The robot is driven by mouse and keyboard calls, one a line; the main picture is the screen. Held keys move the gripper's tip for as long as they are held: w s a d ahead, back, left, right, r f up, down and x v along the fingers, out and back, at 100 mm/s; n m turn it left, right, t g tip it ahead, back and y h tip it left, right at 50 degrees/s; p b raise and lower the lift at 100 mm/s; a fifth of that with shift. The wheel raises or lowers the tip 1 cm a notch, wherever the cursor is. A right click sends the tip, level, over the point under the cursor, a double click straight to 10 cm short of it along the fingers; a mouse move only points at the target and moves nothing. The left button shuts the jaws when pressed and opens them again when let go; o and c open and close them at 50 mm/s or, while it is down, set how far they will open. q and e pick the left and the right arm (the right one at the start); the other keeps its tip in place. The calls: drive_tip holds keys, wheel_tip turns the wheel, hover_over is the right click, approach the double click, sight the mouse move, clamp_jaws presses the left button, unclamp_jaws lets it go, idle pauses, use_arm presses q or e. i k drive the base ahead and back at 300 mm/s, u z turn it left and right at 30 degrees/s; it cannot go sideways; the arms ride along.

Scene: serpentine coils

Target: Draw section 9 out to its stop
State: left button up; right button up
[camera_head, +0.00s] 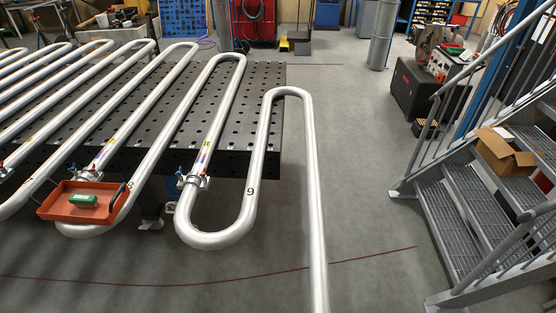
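The coil section marked 9 (251,170) is a bare metal pipe at the right end of the serpentine coil. Its labelled leg runs from a top bend near the table's right corner down to a lower bend (212,238) past the table's front edge. From the top bend, a long straight leg (314,200) runs down the right side and out of the bottom of the picture. A coupling with a red and a blue handle (194,180) sits on the neighbouring leg above the lower bend. Neither of my grippers is in view.
A dark perforated table (150,158) lies under the coils. An orange tray (52,213) with a green box (83,200) is in front of the coils at left. Metal stairs (470,210) with a cardboard box (503,153) stand at right. Grey floor between is clear.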

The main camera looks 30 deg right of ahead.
sight(319, 277)
drive_tip(key=z, duration=1.95)
drive_tip(key=k, duration=1.4)
drive_tip(key=u, duration=1.75)
drive_tip(key=i, duration=1)
